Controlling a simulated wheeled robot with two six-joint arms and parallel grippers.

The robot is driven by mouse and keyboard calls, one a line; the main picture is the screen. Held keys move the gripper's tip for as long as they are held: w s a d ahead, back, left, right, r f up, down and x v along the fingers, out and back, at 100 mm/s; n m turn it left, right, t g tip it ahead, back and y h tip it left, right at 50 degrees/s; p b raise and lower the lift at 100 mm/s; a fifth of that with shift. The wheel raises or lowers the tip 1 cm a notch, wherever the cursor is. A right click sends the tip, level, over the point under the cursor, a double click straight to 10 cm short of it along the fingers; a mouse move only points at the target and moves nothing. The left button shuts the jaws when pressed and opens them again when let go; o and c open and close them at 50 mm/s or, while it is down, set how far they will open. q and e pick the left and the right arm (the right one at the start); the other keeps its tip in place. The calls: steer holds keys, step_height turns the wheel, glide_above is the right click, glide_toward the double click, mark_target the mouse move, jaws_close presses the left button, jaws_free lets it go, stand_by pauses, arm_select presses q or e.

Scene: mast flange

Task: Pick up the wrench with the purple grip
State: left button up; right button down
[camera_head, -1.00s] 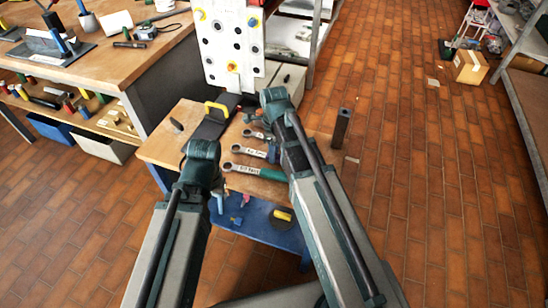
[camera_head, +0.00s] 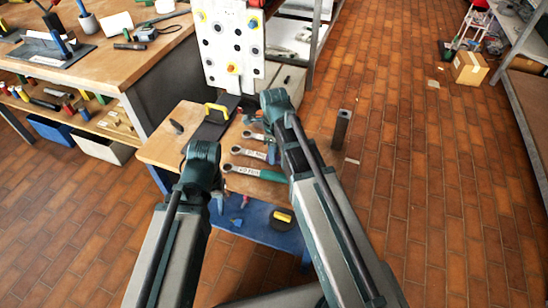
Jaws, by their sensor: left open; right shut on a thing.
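Three wrenches lie side by side on the small wooden-topped cart (camera_head: 160,152). The nearest wrench (camera_head: 243,170) has a green grip. The middle wrench (camera_head: 250,153) has a blue part at its right end. The far wrench (camera_head: 254,135) shows only its head end; its grip is hidden behind my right arm. I see no purple grip. My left arm's upper joint is over the cart's left front, and my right arm's is over the right side. Both grippers are hidden behind my own arm links, so I cannot see what the right one holds.
A dark tray with a yellow handle (camera_head: 215,108) lies at the cart's back, before a white panel (camera_head: 231,50) with knobs. A dark post (camera_head: 341,128) stands at the cart's right. A workbench (camera_head: 150,53) is at the left. The brick floor (camera_head: 430,190) at right is mostly clear.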

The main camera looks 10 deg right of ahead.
steer(key=shift+r+p, duration=0.8)
steer(key=shift+r, duration=0.05)
steer(key=shift+s+a+r+p, duration=0.15)
steer(key=shift+s+r+p, duration=0.05)
steer(key=shift+r+p, duration=0.4)
steer(key=shift+s+a+r+p, duration=0.1)
steer(key=shift+s+r+p, duration=0.1)
steer(key=shift+r+p, duration=0.35)
steer(key=s+a+r+p, duration=0.1)
steer(key=s+a, duration=0.9)
steer(key=s, duration=0.1)
steer(key=shift+a, duration=0.15)
